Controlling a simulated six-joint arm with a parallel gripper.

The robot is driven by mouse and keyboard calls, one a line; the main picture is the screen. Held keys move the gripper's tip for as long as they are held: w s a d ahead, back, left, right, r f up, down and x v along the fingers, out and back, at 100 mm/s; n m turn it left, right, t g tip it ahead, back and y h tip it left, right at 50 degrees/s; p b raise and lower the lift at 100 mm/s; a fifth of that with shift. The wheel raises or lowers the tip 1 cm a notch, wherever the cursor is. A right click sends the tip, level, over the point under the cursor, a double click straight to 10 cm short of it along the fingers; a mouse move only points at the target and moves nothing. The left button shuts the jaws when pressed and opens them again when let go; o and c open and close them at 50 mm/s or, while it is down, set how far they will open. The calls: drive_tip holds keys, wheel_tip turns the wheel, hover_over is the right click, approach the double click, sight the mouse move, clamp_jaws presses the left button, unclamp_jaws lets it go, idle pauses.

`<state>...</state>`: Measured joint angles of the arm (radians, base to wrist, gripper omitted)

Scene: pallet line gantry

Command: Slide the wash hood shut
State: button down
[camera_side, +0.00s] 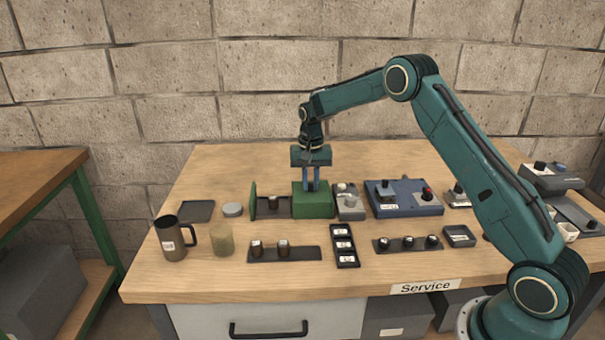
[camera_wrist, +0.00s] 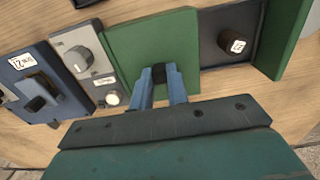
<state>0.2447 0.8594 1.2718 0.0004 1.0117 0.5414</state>
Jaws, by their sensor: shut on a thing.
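The wash hood (camera_side: 314,204) is a green box cover standing at the right end of a dark base (camera_side: 270,212). A green upright plate (camera_side: 252,201) stands at the base's left end. The base between them is uncovered, with one dark, white-labelled piece (camera_side: 271,203) on it. In the wrist view the hood (camera_wrist: 140,45) lies left of that piece (camera_wrist: 237,43), and the plate (camera_wrist: 289,50) is at the far right. My gripper (camera_side: 312,186) points down over the hood, its blue fingers shut on the hood's black knob (camera_wrist: 160,73).
A grey box with a knob (camera_side: 350,206) stands close right of the hood, then a blue panel (camera_side: 404,199). A grey disc (camera_side: 232,209) lies left of the plate. In front are a dark mug (camera_side: 173,240), a greenish cylinder (camera_side: 222,240) and dark racks (camera_side: 284,254).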

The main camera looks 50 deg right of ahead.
drive_tip(key=w+a, duration=0.8)
drive_tip(key=shift+r, duration=0.15)
drive_tip(key=shift+w, duration=0.1)
drive_tip(key=c, duration=1.5)
unclamp_jaws()
drive_tip(key=shift+o, duration=0.7)
wheel_tip(320, 180, up, 14)
